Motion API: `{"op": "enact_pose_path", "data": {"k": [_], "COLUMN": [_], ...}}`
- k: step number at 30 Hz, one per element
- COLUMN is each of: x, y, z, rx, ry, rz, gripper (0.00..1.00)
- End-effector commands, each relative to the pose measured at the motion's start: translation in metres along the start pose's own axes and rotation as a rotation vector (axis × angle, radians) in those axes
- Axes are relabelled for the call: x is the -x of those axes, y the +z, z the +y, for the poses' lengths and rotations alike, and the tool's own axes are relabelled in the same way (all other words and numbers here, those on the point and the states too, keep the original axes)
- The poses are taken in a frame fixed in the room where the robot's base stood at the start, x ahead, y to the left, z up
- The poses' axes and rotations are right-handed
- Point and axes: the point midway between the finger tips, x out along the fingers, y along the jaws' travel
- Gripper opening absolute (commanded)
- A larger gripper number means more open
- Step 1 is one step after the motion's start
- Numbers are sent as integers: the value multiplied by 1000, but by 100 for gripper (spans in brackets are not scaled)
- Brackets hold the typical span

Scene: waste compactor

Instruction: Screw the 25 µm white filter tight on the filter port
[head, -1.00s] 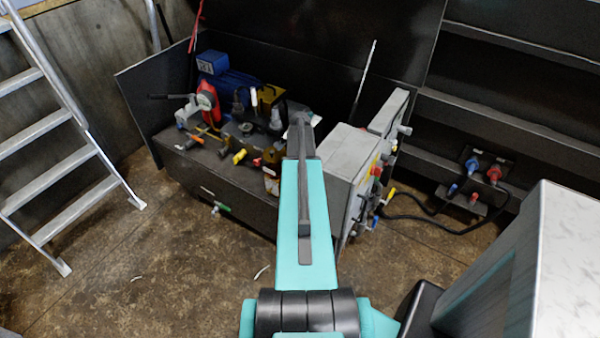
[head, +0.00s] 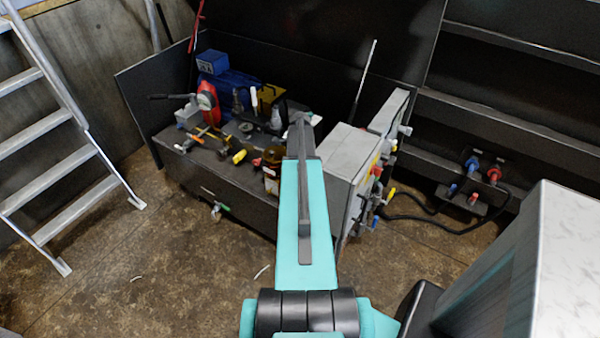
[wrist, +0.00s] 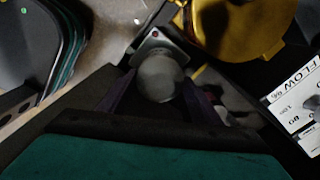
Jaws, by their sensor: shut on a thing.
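In the wrist view the white filter (wrist: 158,78) shows as a pale grey rounded end, dim in shadow. The dark fingers of my gripper (wrist: 160,95) stand on both sides of it and are shut on it. A square metal block (wrist: 160,43) with a small dark hole at its corner shows right behind the filter and is partly covered by it; it looks like the filter port. I cannot tell whether the thread is engaged or how tight it is. The micron marking is not visible. In the head view my arm hides most of the gripper and the filter.
A large yellow round part (wrist: 238,25) and a white FLOW label (wrist: 297,105) are close on the right in the wrist view. In the head view a blue motor (head: 230,85), a grey cabinet (head: 340,155) and several small fittings crowd the unit. A ladder (head: 60,120) stands left.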

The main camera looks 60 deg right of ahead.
Motion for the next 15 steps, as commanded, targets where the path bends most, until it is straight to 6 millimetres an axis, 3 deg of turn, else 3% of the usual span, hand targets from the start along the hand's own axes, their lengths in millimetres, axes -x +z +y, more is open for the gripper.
{"op": "enact_pose_path", "data": {"k": [9, 15], "x": [0, 0], "y": [0, 0], "z": [0, 0], "rx": [-191, -225], "ry": [-1, -1], "rz": [0, 0], "gripper": [31, 31]}}
